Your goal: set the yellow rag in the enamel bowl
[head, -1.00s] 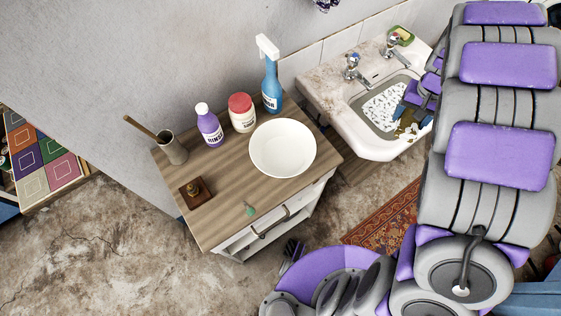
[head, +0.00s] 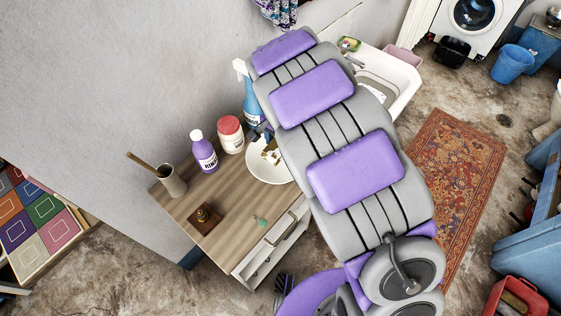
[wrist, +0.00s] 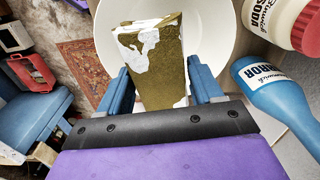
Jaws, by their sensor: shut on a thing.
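The yellow rag (head: 271,152), a mustard-ochre cloth with white patches, is held between the blue fingers of my gripper (head: 264,134). In the wrist view the rag (wrist: 152,82) fills the space between the fingers of my gripper (wrist: 160,88). The white enamel bowl (head: 262,173) stands on the wooden cabinet top. My arm hides its right part in the head view. In the wrist view the bowl (wrist: 218,45) lies behind the rag, so the rag is over it. I cannot tell whether the rag touches the bowl.
A purple bottle (head: 204,152), a red-lidded jar (head: 230,134) and a blue spray bottle (head: 250,102) stand close behind the bowl. A cup with a brush (head: 172,182) and a small brown block (head: 205,218) are at left. The sink (head: 400,85) is at right.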

